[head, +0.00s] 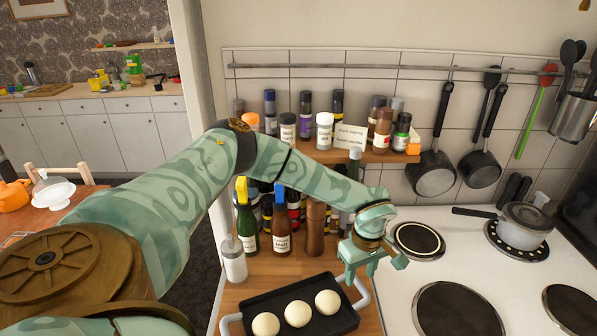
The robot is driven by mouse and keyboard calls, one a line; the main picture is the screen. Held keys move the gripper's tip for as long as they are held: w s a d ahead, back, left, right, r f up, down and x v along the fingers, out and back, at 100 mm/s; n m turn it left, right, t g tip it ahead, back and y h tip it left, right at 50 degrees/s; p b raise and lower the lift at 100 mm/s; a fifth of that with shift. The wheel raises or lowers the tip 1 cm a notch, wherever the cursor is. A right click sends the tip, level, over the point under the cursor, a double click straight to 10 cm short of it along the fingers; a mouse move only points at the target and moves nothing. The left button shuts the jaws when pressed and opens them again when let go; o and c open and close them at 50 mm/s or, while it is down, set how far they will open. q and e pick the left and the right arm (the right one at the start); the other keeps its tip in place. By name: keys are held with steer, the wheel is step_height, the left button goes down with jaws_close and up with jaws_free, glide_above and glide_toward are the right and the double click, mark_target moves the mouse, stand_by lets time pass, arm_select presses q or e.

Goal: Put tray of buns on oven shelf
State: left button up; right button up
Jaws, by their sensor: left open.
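The black tray (268,301) lies on the wooden counter at the bottom of the head view, with light handles at its left and right ends. Three pale round buns (297,313) sit in a row in it. The tray's near edge is cut off by the frame. My left gripper (361,274) is open and empty, pointing down just above the tray's right handle (362,293). I cannot tell whether it touches the handle. My right gripper is not in view. The oven shelf is not in view.
Several bottles (282,232) and a wooden mill (315,230) stand close behind the tray. A white squeeze bottle (233,260) stands at its left. The white hob (400,290) is on the right, with a lidded pot (525,222). Pans (432,174) hang on the wall.

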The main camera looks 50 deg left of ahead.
mark_target(360, 282)
arm_select(q)
step_height(360, 282, down, 5)
steer(key=shift+b, duration=0.35)
steer(key=shift+d, duration=0.1)
jaws_close()
steer(key=shift+r, duration=0.15)
